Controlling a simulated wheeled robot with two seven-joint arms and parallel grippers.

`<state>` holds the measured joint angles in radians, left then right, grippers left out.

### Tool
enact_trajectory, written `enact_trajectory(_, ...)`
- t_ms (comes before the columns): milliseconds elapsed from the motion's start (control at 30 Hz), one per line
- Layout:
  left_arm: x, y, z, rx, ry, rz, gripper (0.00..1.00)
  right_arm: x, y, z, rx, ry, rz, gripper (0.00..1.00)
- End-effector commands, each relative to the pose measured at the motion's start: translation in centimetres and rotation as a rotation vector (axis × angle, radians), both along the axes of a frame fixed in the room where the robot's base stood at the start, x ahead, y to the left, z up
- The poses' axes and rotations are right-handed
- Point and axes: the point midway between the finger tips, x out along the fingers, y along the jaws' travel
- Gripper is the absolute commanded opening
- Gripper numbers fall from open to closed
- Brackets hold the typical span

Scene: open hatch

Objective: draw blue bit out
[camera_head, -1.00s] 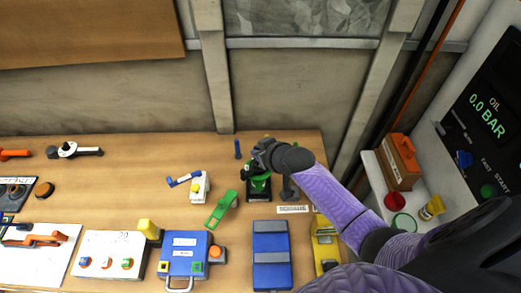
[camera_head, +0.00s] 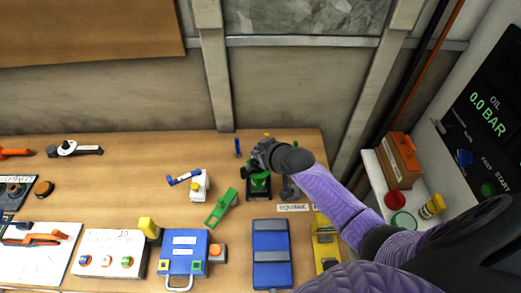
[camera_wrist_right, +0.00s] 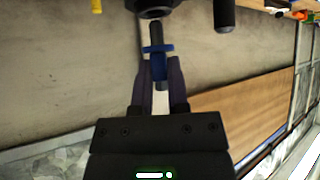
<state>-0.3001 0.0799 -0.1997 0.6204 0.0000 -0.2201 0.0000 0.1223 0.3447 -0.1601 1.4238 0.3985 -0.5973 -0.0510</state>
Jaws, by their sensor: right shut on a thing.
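The blue bit (camera_wrist_right: 158,65) is between the fingers of my right gripper (camera_wrist_right: 158,80) in the right wrist view. It has a blue collar and a dark shank that points up the picture towards a dark round chuck (camera_wrist_right: 155,8). My left gripper is not in view.
A green lever piece (camera_head: 221,208), a white block with a blue handle (camera_head: 199,187) and a blue case (camera_head: 271,240) lie nearby on the wooden bench (camera_head: 120,185). The wall is behind.

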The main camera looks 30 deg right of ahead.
Motion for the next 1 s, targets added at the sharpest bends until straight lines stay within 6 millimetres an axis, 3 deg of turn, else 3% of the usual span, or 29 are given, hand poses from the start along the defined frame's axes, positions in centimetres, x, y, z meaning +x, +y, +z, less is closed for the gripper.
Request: enact_trajectory(1000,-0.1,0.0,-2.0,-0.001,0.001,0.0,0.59,0.0,0.0,-2.6,-0.001,0.0,0.001,0.0)
